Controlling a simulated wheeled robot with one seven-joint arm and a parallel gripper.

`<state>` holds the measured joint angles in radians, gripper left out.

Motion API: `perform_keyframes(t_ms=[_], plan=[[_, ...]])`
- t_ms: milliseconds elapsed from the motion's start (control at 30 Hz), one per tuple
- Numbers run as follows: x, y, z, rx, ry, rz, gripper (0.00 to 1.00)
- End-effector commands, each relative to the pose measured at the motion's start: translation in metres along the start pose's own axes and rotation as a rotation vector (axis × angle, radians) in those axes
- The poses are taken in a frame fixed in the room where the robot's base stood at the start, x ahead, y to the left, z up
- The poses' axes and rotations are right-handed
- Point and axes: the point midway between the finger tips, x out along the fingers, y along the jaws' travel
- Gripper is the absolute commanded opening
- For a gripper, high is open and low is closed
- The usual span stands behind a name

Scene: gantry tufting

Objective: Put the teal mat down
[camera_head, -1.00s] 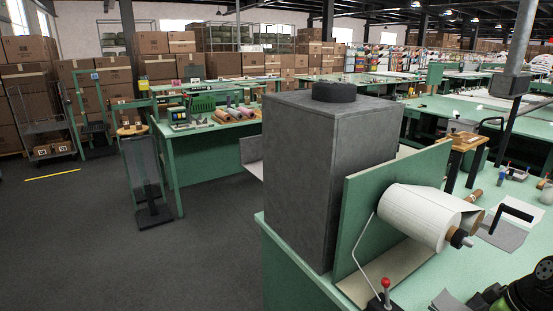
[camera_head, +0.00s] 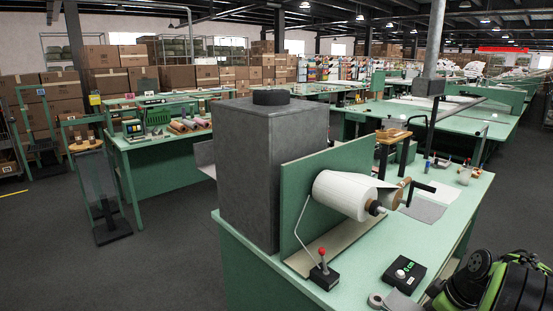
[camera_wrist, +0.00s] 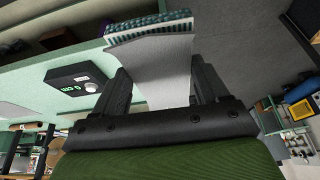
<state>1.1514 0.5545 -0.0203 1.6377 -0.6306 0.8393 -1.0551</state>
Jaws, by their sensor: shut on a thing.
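In the wrist view the mat shows as a grey sheet (camera_wrist: 160,62) with a teal, tufted-looking edge (camera_wrist: 155,24) at its far end. My gripper (camera_wrist: 155,88) is shut on the grey sheet, which lies between its two dark fingers. The sheet reaches out beyond the fingertips. In the head view my green and black arm end is at the lower right, above the corner of the green table (camera_head: 380,250). The fingers and most of the mat are hidden or cut off there.
A black control box (camera_head: 404,274) with a green display lies on the table; it also shows in the wrist view (camera_wrist: 78,85). Left of it are a red-knobbed lever (camera_head: 321,262), a white roll (camera_head: 345,194) on a green upright panel and a tall grey cabinet (camera_head: 262,175).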

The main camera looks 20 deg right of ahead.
Motion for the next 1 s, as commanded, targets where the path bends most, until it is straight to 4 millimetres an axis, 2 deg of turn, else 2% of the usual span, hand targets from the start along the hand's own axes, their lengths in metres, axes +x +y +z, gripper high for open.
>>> perform_keyframes(t_ms=[233, 433, 567, 700, 800, 900, 1000], plan=[[0.025, -0.027, -0.013, 0.032, -0.002, 0.012, 0.39], [0.064, -0.069, -0.033, 0.079, -0.003, 0.028, 0.39], [0.108, -0.117, -0.055, 0.13, -0.006, 0.046, 0.39], [0.169, -0.181, -0.084, 0.205, -0.012, 0.077, 0.39], [0.204, -0.216, -0.102, 0.254, -0.012, 0.104, 0.39], [0.232, -0.244, -0.117, 0.293, -0.008, 0.124, 0.39], [0.25, -0.262, -0.127, 0.325, -0.005, 0.139, 0.39]])
